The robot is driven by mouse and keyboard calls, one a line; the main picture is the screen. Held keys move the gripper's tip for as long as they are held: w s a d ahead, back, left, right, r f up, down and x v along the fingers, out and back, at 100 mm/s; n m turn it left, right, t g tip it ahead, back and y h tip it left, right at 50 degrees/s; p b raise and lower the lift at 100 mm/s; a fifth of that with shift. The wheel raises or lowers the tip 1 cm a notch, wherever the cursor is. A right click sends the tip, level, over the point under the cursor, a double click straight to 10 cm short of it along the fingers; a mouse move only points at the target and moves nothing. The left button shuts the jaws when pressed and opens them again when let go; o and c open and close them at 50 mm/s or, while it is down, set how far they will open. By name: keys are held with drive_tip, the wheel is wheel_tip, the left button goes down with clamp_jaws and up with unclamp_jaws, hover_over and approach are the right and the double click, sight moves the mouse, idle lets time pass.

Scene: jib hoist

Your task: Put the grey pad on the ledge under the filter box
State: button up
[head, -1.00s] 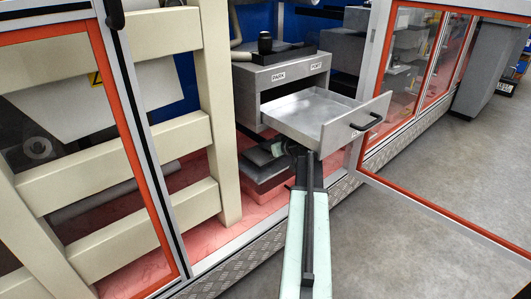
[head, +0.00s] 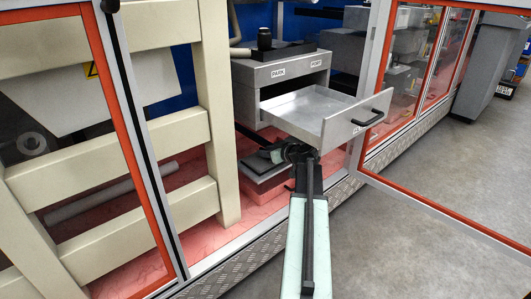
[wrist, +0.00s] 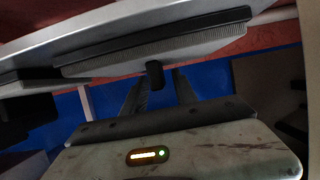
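A grey box (head: 246,100) labelled PARK and PORT, apparently the filter box, stands behind the frame with its drawer (head: 318,127) pulled out. Below it, a flat grey slab (head: 262,177), apparently the pad, lies above the pink floor, partly hidden by my arm. My gripper (head: 264,154) is under the box, its fingers hard to make out there. In the wrist view, my gripper (wrist: 162,82) has its two dark fingers apart. A short black tab (wrist: 154,74) shows between their tips, by a ridged grey edge (wrist: 190,48). The ledge is not clearly distinguishable.
The drawer overhangs my arm. A cream post (head: 216,110) stands close to the left, and an open orange-edged door (head: 440,222) is at the right. A black knobbed part (head: 265,40) is on the box.

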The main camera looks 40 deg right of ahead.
drive_tip(key=shift+s+r+p, duration=0.25)
drive_tip(key=shift+r+p, duration=0.1)
drive_tip(key=p+v, duration=0.2)
drive_tip(key=v, duration=0.4)
drive_tip(key=shift+a+r, duration=0.1)
drive_tip(key=shift+s+p, duration=0.3)
drive_tip(key=shift+s, duration=0.15)
